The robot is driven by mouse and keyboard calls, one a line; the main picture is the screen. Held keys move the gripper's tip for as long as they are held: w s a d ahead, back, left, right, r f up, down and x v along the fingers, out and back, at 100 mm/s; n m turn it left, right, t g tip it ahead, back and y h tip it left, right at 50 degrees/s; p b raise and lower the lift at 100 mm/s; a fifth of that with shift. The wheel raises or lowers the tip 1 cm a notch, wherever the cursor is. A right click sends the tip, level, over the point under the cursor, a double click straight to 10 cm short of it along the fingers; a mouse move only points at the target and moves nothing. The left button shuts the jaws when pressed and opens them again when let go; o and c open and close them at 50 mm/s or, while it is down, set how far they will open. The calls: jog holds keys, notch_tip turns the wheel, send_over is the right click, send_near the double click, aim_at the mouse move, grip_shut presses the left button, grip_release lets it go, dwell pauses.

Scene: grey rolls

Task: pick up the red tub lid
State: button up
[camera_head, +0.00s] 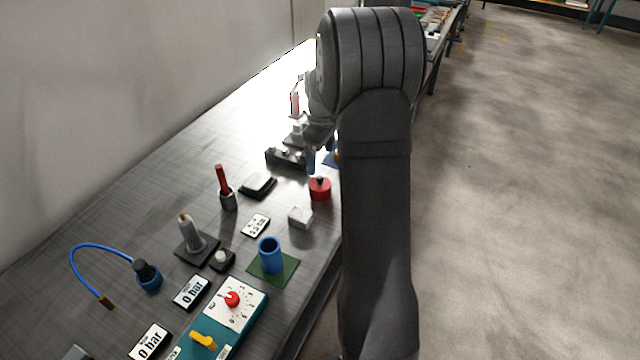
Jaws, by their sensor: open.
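A small round red tub (320,192) stands near the right edge of the bench, left of my dark arm link. Its red lid (320,185) is on top, with a small dark knob standing up from it. My gripper (288,158) is beyond the tub and up to its left in the picture, at the end of my grey wrist. It is open and apart from the lid. Its fingers are small and partly unclear, so I cannot tell its height over the bench. My arm hides the bench just right of the tub.
A white-grey block (300,217) sits just nearer than the tub. A black tray-like piece (258,186) and a red-handled tool in a grey holder (226,194) stand to the left. A blue cup (269,256) on a green mat (287,272) is nearer.

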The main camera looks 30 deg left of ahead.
aim_at(320, 177)
jog(key=f, duration=0.9)
jog(key=shift+w+a+f, duration=0.2)
jog(key=shift+a+f, duration=0.05)
jog(key=c, duration=1.1)
